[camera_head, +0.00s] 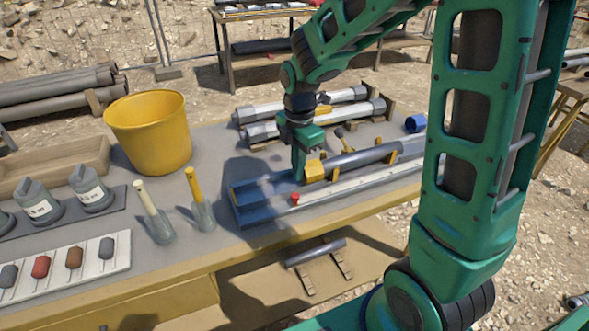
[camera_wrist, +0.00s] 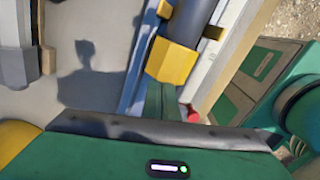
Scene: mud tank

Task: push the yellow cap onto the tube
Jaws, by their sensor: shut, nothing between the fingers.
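The yellow cap (camera_head: 315,170) sits at the left end of the grey tube (camera_head: 355,160), in line with it. The tube lies along a long blue and pale cradle (camera_head: 255,205) on the bench. My gripper (camera_head: 299,172) is shut and empty, pointing down just left of the cap. In the wrist view the cap (camera_wrist: 171,61) is right in front of my gripper's fingers (camera_wrist: 161,100), and the tube (camera_wrist: 190,18) runs on behind it. The fingers look very close to the cap's outer face; I cannot tell if they touch, nor how far the cap covers the tube.
A red knob (camera_head: 295,198) stands on the cradle's front edge. A yellow bucket (camera_head: 150,130) and two trowels (camera_head: 202,205) are to the left. Capped tubes (camera_head: 310,115) lie behind. A blue cup (camera_head: 416,123) stands at the right.

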